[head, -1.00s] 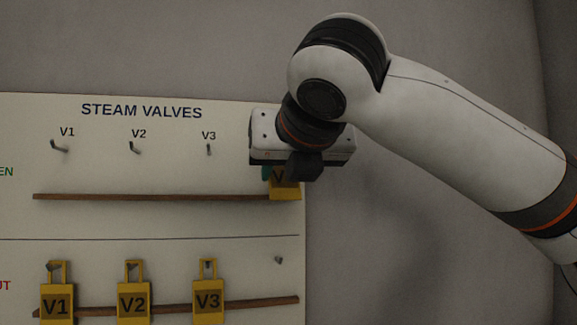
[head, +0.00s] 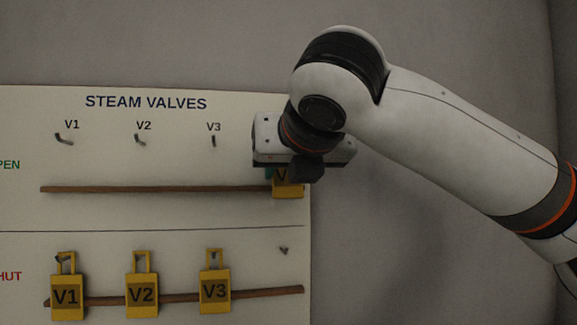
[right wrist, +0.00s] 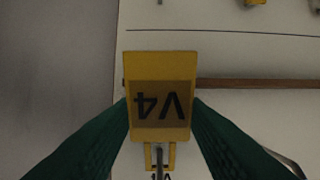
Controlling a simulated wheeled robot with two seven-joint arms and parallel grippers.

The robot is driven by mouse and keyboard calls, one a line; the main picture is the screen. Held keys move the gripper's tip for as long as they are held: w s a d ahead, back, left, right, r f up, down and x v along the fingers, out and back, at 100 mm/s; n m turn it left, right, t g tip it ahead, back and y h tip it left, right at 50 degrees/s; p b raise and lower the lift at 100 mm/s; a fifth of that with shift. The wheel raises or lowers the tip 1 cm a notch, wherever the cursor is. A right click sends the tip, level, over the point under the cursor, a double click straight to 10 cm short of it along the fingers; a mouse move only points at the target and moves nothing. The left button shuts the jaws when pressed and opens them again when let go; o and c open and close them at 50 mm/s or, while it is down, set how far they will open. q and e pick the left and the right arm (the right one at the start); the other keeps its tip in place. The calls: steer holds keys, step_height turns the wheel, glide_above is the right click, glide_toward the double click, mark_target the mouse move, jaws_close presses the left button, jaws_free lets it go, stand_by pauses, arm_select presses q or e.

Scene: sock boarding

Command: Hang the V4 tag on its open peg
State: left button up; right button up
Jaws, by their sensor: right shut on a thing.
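The yellow V4 tag (head: 289,188) is at the right end of the board's upper row, mostly hidden in the head view behind my right gripper (head: 284,173). In the right wrist view the V4 tag (right wrist: 160,100) appears upside down between the two green fingers of my right gripper (right wrist: 161,112), which is shut on it. A grey peg (right wrist: 158,160) shows within the tag's loop; I cannot tell whether it passes fully through. My left gripper is not in view.
The STEAM VALVES board (head: 180,215) has bare upper pegs under V1 (head: 65,139), V2 (head: 140,140) and V3 (head: 214,141). Tags V1 (head: 67,297), V2 (head: 141,294) and V3 (head: 215,291) hang below. The lower right peg (head: 284,250) is bare. Wooden rails (head: 150,189) cross the board.

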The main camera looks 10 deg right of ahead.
steer(key=o, duration=1)
steer(key=shift+s, duration=0.1)
steer(key=b+v, duration=0.3)
steer(key=v, duration=0.9)
steer(key=shift+b, duration=0.4)
